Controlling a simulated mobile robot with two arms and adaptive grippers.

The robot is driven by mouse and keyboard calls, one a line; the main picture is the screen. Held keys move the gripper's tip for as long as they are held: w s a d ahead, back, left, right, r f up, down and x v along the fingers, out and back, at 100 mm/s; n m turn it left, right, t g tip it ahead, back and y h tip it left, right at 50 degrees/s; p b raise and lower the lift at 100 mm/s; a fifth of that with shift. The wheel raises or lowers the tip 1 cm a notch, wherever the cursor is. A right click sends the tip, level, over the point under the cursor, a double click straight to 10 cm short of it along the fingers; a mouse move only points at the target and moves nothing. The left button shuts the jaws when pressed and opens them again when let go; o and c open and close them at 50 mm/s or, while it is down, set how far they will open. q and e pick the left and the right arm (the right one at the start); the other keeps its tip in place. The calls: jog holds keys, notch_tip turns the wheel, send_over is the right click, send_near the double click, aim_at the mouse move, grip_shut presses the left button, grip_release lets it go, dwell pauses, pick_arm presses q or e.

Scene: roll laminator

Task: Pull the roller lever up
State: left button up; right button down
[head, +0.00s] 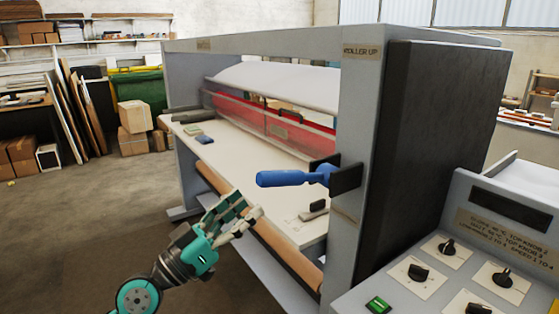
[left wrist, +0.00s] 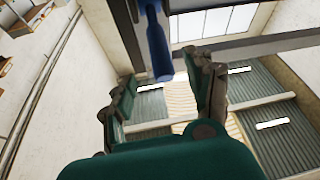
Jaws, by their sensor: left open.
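The roller lever (head: 290,178) is a blue handle on a dark bracket at the laminator's right post. It lies about level and points left in the head view. A "ROLLER UP" label (head: 361,50) is higher on the same post. My left gripper (head: 245,215) is open and empty, below and left of the lever's free end, apart from it. In the left wrist view the lever (left wrist: 157,45) hangs in from the top, beyond the space between the open fingers (left wrist: 163,95). My right gripper is not in view.
The grey laminator frame (head: 250,42) surrounds a white bed (head: 240,150) and red roller guard (head: 270,122). A tan roller (head: 285,255) runs along the front edge. A control panel with knobs (head: 421,272) stands at right. Open floor (head: 90,220) lies left.

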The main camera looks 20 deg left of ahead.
aim_at(279, 179)
pick_arm(q)
jog(key=p+x, duration=0.4)
jog(key=x, duration=0.4)
jog(key=shift+r, duration=0.15)
jog(key=shift+w+d+r, duration=0.1)
jog(key=shift+w+d, duration=0.35)
jog(key=shift+w, duration=0.15)
jog(key=shift+c, duration=0.2)
grip_shut()
